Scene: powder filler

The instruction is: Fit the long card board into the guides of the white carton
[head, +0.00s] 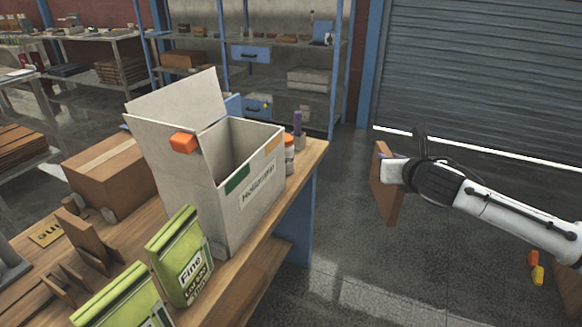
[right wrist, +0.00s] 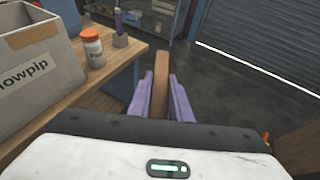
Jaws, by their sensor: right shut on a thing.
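The white carton (head: 230,215) stands open on the wooden bench with its lid flap (head: 180,105) raised. Its inside is partly visible, but I cannot make out the guides. My right gripper (head: 387,170) is shut on a brown card board (head: 385,200), held upright in the air over the floor, to the right of the bench and apart from the carton. In the right wrist view the board (right wrist: 160,82) stands between the purple fingers (right wrist: 161,98), and the carton (right wrist: 32,75) is at the left. My left gripper is not in view.
On the bench are green bags (head: 178,262), a brown box (head: 108,172), a wooden rack holding a board (head: 92,238), and an orange-capped bottle (right wrist: 92,48) beside the carton. Floor right of the bench is mostly free.

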